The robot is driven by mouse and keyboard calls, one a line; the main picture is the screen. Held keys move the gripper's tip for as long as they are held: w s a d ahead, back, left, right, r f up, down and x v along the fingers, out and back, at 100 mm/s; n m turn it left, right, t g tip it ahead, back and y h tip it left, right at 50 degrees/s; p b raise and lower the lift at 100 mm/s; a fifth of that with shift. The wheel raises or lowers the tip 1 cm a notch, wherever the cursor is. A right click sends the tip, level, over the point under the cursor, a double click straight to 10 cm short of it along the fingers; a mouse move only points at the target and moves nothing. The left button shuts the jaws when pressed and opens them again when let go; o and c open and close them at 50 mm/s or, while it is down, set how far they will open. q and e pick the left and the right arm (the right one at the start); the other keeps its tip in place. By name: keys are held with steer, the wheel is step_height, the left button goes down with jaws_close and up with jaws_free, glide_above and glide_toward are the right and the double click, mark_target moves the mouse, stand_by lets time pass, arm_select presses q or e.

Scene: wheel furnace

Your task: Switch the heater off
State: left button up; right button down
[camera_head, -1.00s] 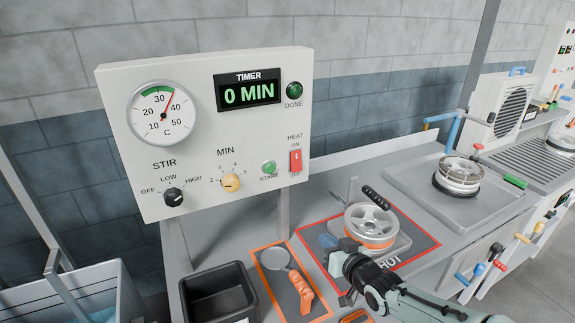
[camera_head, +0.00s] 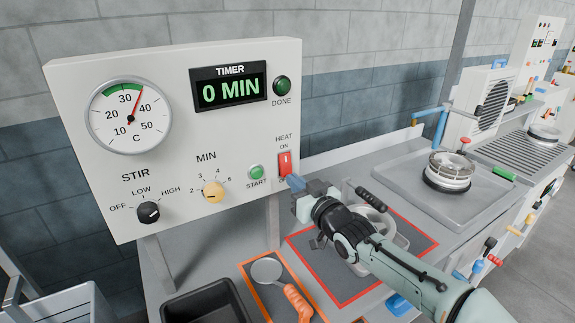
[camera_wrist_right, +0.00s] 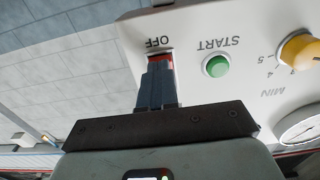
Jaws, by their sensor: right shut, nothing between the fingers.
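The red HEAT switch (camera_head: 285,163) is on the white control panel (camera_head: 235,130), with ON printed above it. My right gripper (camera_head: 294,183) is shut and empty, its fingertips at the lower end of the switch. In the right wrist view, the closed blue-grey fingers (camera_wrist_right: 157,78) reach the red switch (camera_wrist_right: 160,58) beside the OFF label. They look touching or nearly so, and cover most of it. I cannot tell whether the rocker is tipped to ON or OFF. My left gripper is not in view.
The green START button (camera_head: 256,172) and yellow MIN knob (camera_head: 213,192) lie left of the switch. The timer (camera_head: 230,88) reads 0 MIN. A black bin (camera_head: 205,303) stands in front.

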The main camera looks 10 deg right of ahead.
steer(key=shift+w+a, duration=0.15)
steer(key=shift+w, duration=0.2)
steer(key=shift+w+a+r, duration=0.1)
steer(key=shift+w+a, duration=0.05)
steer(key=shift+w, duration=0.2)
stand_by(0.3)
steer(key=v, duration=1.7)
steer(key=shift+s, duration=0.2)
